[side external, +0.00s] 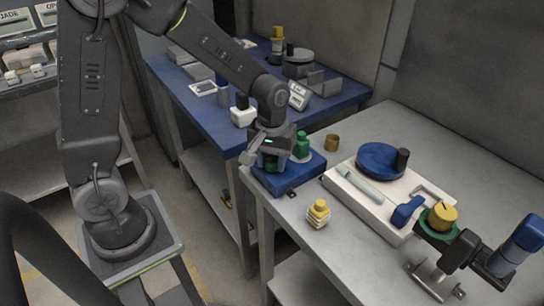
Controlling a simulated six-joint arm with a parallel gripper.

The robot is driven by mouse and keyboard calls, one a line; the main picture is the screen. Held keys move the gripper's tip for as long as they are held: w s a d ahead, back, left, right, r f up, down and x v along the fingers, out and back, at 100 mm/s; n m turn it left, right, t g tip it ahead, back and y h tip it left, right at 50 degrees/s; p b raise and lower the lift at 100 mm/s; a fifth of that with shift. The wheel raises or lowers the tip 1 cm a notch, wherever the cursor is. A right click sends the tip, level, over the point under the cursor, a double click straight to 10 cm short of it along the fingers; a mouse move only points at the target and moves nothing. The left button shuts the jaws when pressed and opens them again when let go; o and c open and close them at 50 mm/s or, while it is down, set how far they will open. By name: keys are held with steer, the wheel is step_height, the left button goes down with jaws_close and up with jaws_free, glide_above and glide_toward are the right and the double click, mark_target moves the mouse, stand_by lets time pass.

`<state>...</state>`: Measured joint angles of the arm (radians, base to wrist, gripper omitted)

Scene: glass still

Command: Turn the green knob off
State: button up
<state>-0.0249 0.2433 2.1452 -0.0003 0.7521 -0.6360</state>
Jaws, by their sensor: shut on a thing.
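My gripper (268,158) points down over the left end of a blue block (292,180) at the left edge of the grey table. Its jaws are shut on a dark green piece that looks like the green knob (271,165) on top of that block. The jaws cover most of the knob, so which way it is turned cannot be told. A second green piece (301,146), with a narrower top, stands on the block just right of my gripper and apart from it.
A yellow stepped piece (318,213) and a brass cylinder (332,142) stand near the block. Right is a white tray (383,227) with a blue disc (381,160), then a yellow knob (442,216) over a green ring. A blue table (190,115) with several items stands behind.

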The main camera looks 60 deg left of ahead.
steer(key=shift+f+n, duration=0.15)
steer(key=shift+n, duration=0.15)
steer(key=shift+n, duration=1.2)
steer(key=o, duration=0.9)
